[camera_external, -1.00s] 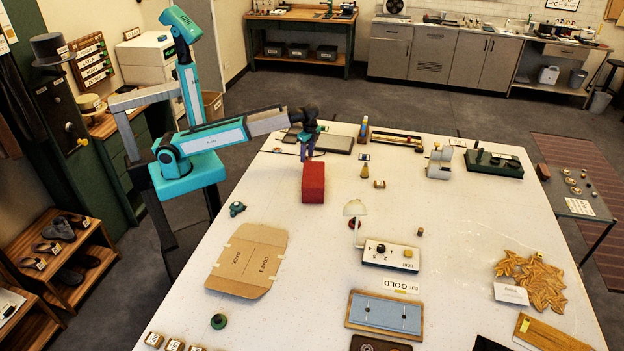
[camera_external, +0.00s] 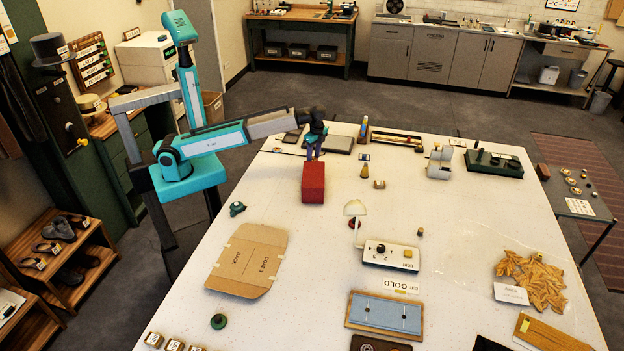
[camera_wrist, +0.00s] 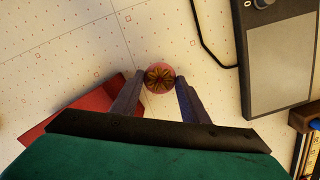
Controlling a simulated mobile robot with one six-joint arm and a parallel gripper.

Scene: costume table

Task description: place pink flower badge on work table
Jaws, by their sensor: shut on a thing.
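The pink flower badge (camera_wrist: 160,78) is a small round pink disc with a dark gold flower on it. It shows between my fingertips in the wrist view. My gripper (camera_wrist: 160,92) is shut on the badge, one finger on each side of it. In the external view my gripper (camera_external: 314,154) points down over the far left part of the white work table (camera_external: 465,215), just behind the red box. The badge is too small to make out there. How far it is above the surface I cannot tell.
The red box (camera_external: 313,183) stands close in front of my gripper and shows at the left in the wrist view (camera_wrist: 75,118). A dark flat device (camera_wrist: 280,62) with a black cable lies to the right in the wrist view. Bare white tabletop surrounds the badge.

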